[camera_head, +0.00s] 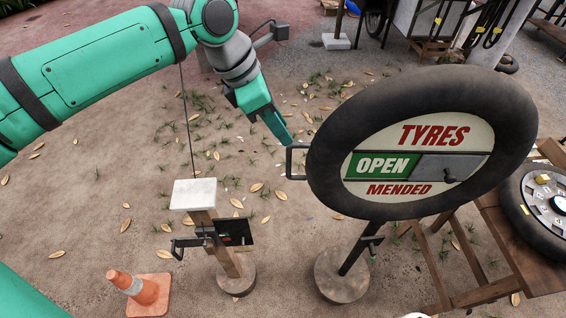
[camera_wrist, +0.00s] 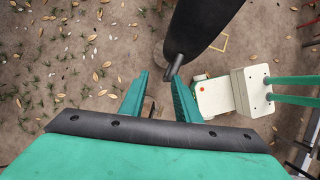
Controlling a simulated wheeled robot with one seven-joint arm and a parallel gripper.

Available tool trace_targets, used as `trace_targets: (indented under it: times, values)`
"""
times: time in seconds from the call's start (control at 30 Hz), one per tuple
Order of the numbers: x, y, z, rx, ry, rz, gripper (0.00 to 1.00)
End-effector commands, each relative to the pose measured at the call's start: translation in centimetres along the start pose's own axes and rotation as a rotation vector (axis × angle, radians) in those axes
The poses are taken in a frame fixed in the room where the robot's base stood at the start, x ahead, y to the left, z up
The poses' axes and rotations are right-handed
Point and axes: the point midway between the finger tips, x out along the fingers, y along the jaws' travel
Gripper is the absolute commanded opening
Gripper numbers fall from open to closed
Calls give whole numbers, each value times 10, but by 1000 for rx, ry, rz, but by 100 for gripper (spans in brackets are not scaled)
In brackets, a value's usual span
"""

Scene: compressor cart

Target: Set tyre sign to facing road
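The tyre sign (camera_head: 330,140) is a black tyre around a cream face that reads "TYRES", "OPEN" and "MENDED". It stands on a dark post with a round base, and its lettered face is toward the head camera. A dark bar handle (camera_head: 290,162) sticks out from its left rim. My gripper (camera_head: 284,138) is just above and left of this handle, pointing down toward it. In the wrist view my gripper (camera_wrist: 160,75) has its fingers apart, with the handle (camera_wrist: 173,68) near the right fingertip and the tyre's dark edge (camera_wrist: 205,25) beyond. I cannot tell whether they touch.
A wooden post with a white top (camera_head: 193,194) and a dark crank box stands left of the sign. An orange cone (camera_head: 143,289) is at the lower left. A wooden table (camera_head: 520,235) with another tyre (camera_head: 535,235) is at the right. Leaf-strewn ground lies between.

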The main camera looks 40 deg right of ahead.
Motion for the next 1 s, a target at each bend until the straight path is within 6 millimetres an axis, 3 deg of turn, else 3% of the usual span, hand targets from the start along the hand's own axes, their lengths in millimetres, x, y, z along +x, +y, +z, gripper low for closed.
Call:
trace_targets:
  times: [0.2,0.37,0.7,1.0]
  values:
    - [14,-20,-5,86,26,-41,29]
    - [34,-21,-5,86,25,-42,29]
    - [92,-24,-6,87,24,-43,29]
    - [115,-24,-7,85,23,-40,29]
